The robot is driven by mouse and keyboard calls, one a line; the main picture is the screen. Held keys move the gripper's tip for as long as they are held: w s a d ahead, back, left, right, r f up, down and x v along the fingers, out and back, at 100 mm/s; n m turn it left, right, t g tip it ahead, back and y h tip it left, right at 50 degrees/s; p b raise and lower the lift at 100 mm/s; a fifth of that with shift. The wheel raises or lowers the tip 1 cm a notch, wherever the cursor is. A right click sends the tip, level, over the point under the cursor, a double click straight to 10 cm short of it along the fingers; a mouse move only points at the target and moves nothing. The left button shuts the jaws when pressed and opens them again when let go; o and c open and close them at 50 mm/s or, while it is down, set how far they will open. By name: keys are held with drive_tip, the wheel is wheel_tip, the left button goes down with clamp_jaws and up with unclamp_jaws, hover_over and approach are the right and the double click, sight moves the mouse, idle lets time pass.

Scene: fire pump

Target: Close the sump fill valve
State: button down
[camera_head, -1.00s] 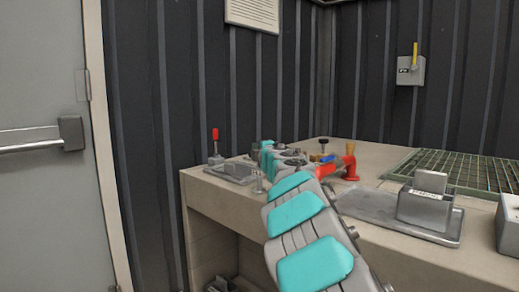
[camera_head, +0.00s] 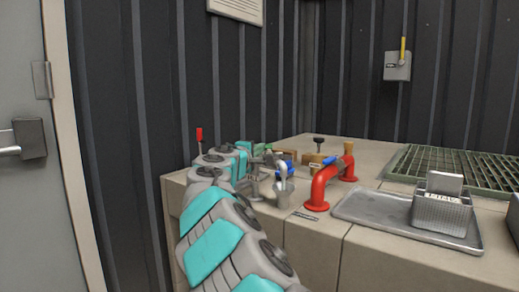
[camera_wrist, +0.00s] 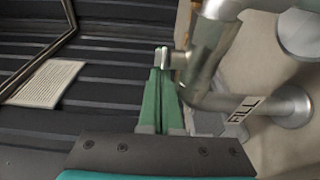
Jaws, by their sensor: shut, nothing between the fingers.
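The sump fill valve shows in the wrist view as a grey metal pipe assembly (camera_wrist: 209,52) with a FILL label (camera_wrist: 243,109) on its lower pipe. A small stub (camera_wrist: 171,59) sticks out of it toward the left. In the head view the grey tap-like pipe (camera_head: 282,172) stands on the bench, partly behind my arm. My gripper (camera_wrist: 160,75) has green fingers pressed together, empty. Its tips are beside the stub, close to the valve body; I cannot tell whether they touch. In the head view my fingers are mostly hidden by my arm and the fittings.
A red bent pipe (camera_head: 323,186) with a blue lever stands right of the tap. A metal tray (camera_head: 365,205) holds a grey box (camera_head: 441,212). A green grating (camera_head: 455,166) lies behind. A red-tipped lever (camera_head: 199,135) stands at the left. A dark corrugated wall (camera_head: 120,120) backs the bench.

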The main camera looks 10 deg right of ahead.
drive_tip(key=shift+w+d+r, duration=0.1)
drive_tip(key=shift+d, duration=0.25)
drive_tip(key=shift+w+d, duration=0.1)
drive_tip(key=shift+d, duration=0.2)
drive_tip(key=shift+d+m+g+h, duration=0.15)
drive_tip(key=shift+m+g+h, duration=0.4)
drive_tip(key=shift+h, duration=0.25)
drive_tip(key=shift+d, duration=0.1)
drive_tip(key=shift+d+m, duration=0.2)
drive_tip(key=shift+m, duration=0.05)
idle(0.6)
idle(0.9)
